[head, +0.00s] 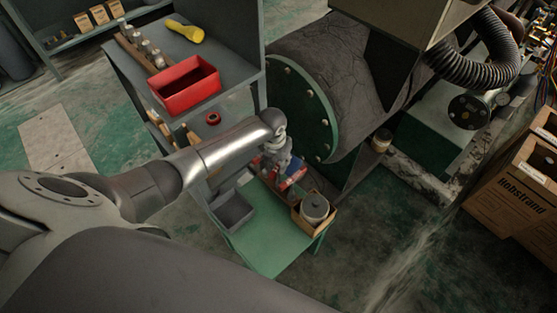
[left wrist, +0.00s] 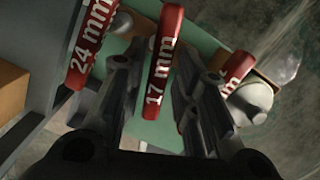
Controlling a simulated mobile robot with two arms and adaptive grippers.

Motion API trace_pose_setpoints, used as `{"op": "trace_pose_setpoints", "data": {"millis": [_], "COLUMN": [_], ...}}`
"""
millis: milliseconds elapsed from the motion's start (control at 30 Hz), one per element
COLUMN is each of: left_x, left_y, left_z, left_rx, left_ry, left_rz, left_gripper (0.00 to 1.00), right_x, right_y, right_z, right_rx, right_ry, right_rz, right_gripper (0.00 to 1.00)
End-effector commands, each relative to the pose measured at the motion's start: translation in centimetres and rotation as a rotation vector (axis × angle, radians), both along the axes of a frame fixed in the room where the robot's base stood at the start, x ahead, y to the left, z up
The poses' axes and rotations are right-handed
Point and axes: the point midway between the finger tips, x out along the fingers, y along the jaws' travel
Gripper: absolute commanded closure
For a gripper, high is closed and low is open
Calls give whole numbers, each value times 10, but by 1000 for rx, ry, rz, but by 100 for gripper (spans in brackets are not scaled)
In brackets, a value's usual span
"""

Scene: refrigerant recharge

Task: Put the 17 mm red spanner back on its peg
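The 17 mm red spanner (left wrist: 163,50) shows in the left wrist view with its label facing the camera, between the two fingers of my left gripper (left wrist: 160,88). The fingers stand apart with a gap to the spanner, so the gripper looks open around it. In the head view my left gripper (head: 283,158) is over the green bench, close to a small red and blue patch (head: 291,176). A 24 mm red spanner (left wrist: 86,45) is to the left and another red spanner (left wrist: 238,68), its number hidden by a finger, is to the right. I cannot make out the pegs. My right gripper is out of view.
The green bench top (head: 275,255) carries a grey bin (head: 233,212) and a wooden box with a grey jar (head: 314,207). A red tray (head: 187,85) and a yellow torch (head: 185,31) lie on the shelf behind. A big flanged tank (head: 305,110) stands close behind the gripper.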

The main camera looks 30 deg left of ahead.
Motion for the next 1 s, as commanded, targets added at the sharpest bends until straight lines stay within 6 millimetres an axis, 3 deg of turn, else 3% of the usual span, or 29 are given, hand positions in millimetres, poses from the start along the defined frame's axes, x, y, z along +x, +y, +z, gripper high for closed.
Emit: {"op": "trace_pose_setpoints", "data": {"millis": [467, 667, 1000], "left_x": [-1, -5, -14], "left_y": [1, 1, 1], "left_z": [5, 32, 98], "left_rx": [1, 2, 1], "left_ry": [0, -3, -3], "left_rz": [-1, -3, -2], "left_gripper": [58, 58, 58], "right_x": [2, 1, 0], "right_y": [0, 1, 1], "right_z": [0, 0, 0], "right_rx": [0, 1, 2], "right_ry": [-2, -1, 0], "right_rz": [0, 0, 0], "right_gripper": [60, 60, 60]}}
